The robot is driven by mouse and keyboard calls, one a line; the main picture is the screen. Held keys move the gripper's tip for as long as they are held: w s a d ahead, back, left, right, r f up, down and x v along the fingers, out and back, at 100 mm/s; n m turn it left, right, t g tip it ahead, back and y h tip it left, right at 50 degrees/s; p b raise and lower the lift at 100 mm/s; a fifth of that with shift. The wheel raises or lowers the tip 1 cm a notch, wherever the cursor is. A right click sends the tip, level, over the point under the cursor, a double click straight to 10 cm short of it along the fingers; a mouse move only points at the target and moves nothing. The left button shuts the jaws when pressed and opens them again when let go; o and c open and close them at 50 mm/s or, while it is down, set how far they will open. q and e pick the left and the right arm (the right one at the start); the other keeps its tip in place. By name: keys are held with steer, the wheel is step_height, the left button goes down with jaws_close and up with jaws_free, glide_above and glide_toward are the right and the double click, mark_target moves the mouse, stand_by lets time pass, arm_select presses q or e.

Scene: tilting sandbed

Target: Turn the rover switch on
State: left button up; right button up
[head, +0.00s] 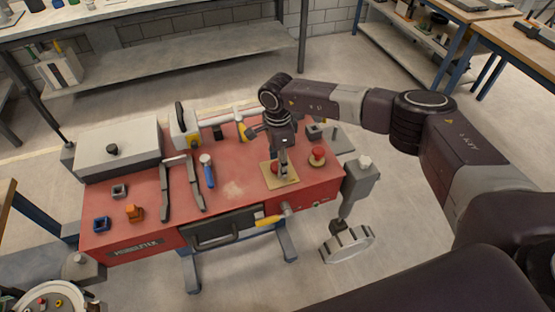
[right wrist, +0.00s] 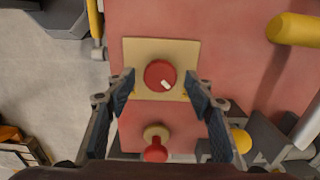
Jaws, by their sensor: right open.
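The rover switch looks like a round red knob with a short white mark, seen in the right wrist view (right wrist: 160,74). It sits on a square tan plate (right wrist: 135,52) on the red bench top; the plate also shows in the head view (head: 291,180). My right gripper (right wrist: 160,84) is open, its two fingers on either side of the knob with visible gaps. In the head view my right gripper (head: 283,165) hangs pointing down over the plate and hides most of the knob. My left gripper is not in view.
A red mushroom-shaped button (head: 317,154) stands close by the plate. The red bench (head: 235,188) also carries a grey box (head: 117,150), dark bars, a blue-handled tool (head: 207,172) and small blocks.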

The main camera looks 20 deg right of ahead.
steer(key=shift+f, duration=0.25)
steer(key=shift+c, duration=0.3)
steer(key=c, duration=1.1)
